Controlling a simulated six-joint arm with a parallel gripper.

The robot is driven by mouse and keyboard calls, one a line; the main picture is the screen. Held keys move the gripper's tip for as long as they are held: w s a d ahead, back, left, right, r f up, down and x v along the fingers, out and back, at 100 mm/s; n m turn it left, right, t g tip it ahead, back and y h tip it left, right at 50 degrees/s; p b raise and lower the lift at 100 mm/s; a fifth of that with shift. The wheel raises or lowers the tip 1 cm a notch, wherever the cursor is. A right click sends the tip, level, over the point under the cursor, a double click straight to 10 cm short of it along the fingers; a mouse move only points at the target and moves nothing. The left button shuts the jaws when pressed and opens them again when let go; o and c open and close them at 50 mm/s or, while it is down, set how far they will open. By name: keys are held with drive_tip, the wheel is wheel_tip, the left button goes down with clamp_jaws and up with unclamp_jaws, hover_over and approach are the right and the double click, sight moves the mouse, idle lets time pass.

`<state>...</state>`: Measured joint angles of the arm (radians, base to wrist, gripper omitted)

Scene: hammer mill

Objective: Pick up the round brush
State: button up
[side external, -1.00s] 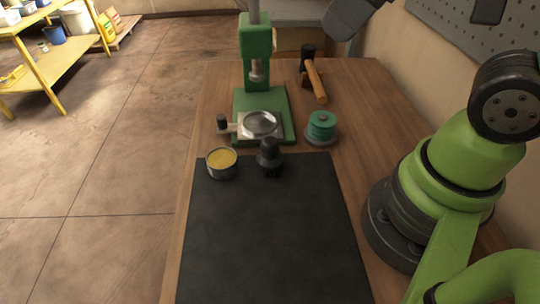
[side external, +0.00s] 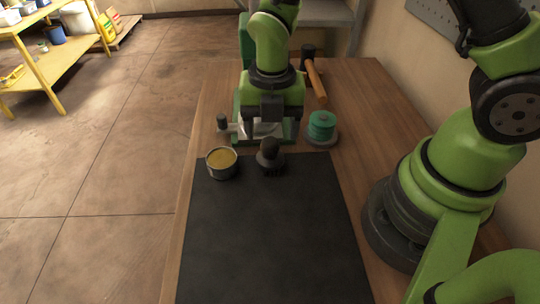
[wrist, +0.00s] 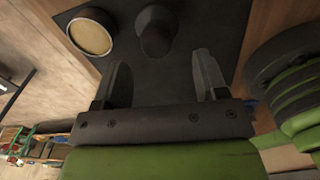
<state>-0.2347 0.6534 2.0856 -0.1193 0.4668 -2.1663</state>
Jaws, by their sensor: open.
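The round brush (side external: 270,157) is a small dark piece with a rounded knob on top and bristles below. It stands at the far edge of the black mat (side external: 270,230). In the wrist view the brush (wrist: 157,30) shows at the top, beyond the fingertips and roughly between them, on the mat. My gripper (side external: 268,128) is over the green press base, beyond the brush and apart from it. In the wrist view my gripper (wrist: 164,72) has its two fingers spread with nothing between them.
A round tin with yellow contents (side external: 222,162) stands close left of the brush. A green spool (side external: 321,128) stands to the right, and a hammer (side external: 316,82) lies behind it. The green press (side external: 245,45) is partly hidden by my arm. Most of the mat is clear.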

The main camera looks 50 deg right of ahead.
sight(270, 140)
drive_tip(key=shift+w+d+f, duration=0.1)
drive_tip(key=shift+w+f, duration=0.05)
drive_tip(key=shift+f, duration=1.35)
drive_tip(key=shift+w+f, duration=0.15)
drive_tip(key=shift+f, duration=1.3)
drive_tip(key=c, duration=1.1)
